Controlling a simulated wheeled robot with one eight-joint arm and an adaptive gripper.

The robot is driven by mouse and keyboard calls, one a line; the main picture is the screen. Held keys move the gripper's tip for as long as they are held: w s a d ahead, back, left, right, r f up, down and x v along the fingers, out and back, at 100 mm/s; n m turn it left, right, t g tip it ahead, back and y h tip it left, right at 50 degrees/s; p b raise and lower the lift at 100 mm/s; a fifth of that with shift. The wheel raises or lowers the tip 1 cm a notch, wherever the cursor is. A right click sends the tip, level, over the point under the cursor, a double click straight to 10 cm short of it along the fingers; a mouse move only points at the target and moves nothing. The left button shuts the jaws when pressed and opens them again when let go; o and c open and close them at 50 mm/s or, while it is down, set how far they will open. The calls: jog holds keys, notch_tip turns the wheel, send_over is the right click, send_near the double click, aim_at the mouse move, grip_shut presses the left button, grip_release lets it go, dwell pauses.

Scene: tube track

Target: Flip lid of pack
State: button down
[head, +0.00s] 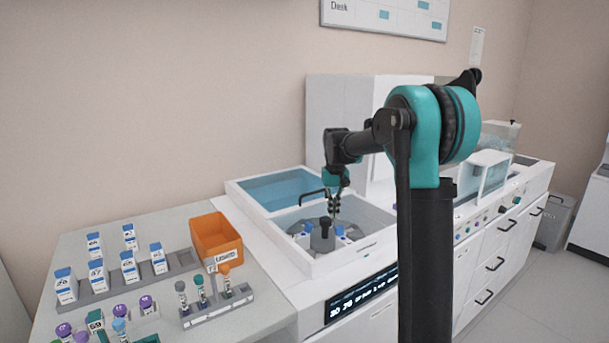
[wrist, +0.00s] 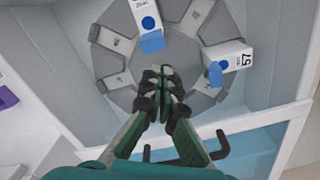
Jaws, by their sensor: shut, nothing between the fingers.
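Two white packs sit in a grey round carousel (wrist: 110,62) inside the white machine's well. One pack (wrist: 146,15) is at the top of the wrist view, with a blue lid flap (wrist: 152,42) at its inner end. The other pack (wrist: 234,56), marked 57, is at the right, with its blue lid flap (wrist: 216,75) at its inner left end. I cannot tell how far either flap is raised. My gripper (wrist: 164,72) is shut and empty above the carousel, left of the 57 pack. In the head view my gripper (head: 335,210) reaches down into the well.
The well's blue-tinted cover (head: 285,190) with a black handle stands behind the well; its rim is close to my gripper. On the left table are a rack of blue-capped packs (head: 97,282), an orange bin (head: 216,240) and a tube rack (head: 218,305).

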jog(key=shift+f, duration=0.1)
jog(key=shift+f, duration=1.8)
jog(key=shift+s, duration=0.1)
